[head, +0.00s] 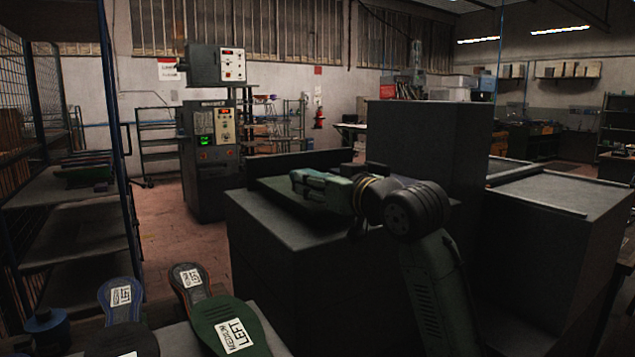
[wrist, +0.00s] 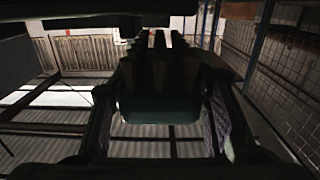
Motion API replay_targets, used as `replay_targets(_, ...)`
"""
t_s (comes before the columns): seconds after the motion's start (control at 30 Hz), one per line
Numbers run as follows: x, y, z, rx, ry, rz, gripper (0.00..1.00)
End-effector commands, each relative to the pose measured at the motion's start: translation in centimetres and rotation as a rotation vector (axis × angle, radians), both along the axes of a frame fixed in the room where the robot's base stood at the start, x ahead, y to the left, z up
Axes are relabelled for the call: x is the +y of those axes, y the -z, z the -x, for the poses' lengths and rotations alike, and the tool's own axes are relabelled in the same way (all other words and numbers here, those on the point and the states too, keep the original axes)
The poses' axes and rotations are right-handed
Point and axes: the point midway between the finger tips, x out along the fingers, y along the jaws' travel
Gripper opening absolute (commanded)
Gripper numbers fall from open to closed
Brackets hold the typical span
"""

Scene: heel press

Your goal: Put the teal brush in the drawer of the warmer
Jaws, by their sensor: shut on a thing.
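My gripper (head: 312,187) is at the middle of the head view, pointing left above the top of a dark grey cabinet (head: 290,270). In the wrist view my gripper's two fingers (wrist: 160,128) are on either side of a dark teal block with dark upright tufts or ridges, which looks like the teal brush (wrist: 160,108). The gripper is shut on it. In the head view I cannot separate the brush from the gripper. I cannot tell for sure which cabinet is the warmer, and no open drawer shows clearly.
A control machine (head: 207,150) with a green display stands behind to the left. A tall grey block (head: 430,140) rises to the right of my gripper. Shoe soles (head: 232,325) with "LEFT" labels lie at the front. A shelf rack (head: 70,215) is at left. Floor (head: 160,220) shows clear between.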

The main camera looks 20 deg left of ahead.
Motion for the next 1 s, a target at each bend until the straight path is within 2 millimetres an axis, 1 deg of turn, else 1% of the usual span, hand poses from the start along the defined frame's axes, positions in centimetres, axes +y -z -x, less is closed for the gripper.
replay_targets(0.1,0.0,0.5,0.1,-0.001,-0.001,0.000,0.12)
replay_targets(0.3,0.1,0.5,0.1,-0.001,-0.001,0.000,0.12)
replay_targets(0.7,0.0,1.8,0.1,-0.001,-0.001,-0.001,0.12)
replay_targets(0.8,0.0,1.7,0.1,-0.001,-0.001,-0.002,0.12)
replay_targets(0.83,0.0,1.7,0.1,-0.001,-0.001,-0.001,0.43)
replay_targets(1.0,0.0,1.7,0.1,-0.001,-0.001,-0.001,0.55)
